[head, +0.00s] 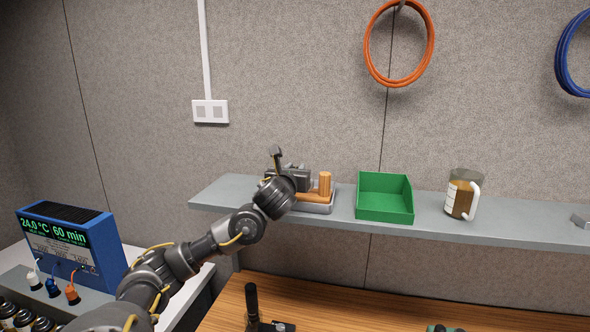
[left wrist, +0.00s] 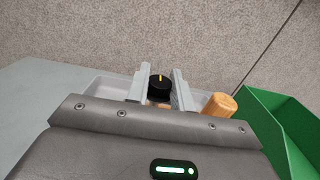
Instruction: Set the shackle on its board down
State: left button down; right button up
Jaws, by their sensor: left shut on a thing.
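My left gripper (head: 298,186) is at the shelf, above a shallow grey tray; its own wrist hides most of the fingers in the head view. In the left wrist view its two fingers (left wrist: 159,82) are closed on a small black round piece (left wrist: 159,90) with a yellow mark. Below that piece a little wood colour shows. An orange-brown wooden cylinder (head: 325,184) stands at the tray's right end, and it also shows in the left wrist view (left wrist: 219,105). I cannot make out a shackle shape or its board clearly. My right gripper is not in view.
The grey tray (head: 318,208) sits on the grey shelf (head: 435,222). A blue console (head: 75,250) stands at left. A wooden desk (head: 350,305) lies below.

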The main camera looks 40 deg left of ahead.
pick_arm(q)
jog(key=shift+f, duration=0.1)
jog(key=c, duration=1.2)
grip_release()
jog(key=shift+c, duration=0.2)
jog(key=shift+s+d, duration=0.1)
jog(key=b+v, duration=0.2)
jog(key=v, duration=0.1)
jog(key=shift+f, duration=0.15)
jog(key=b+v, duration=0.1)
jog(key=v, duration=0.8)
jog(key=shift+r+b, duration=0.3)
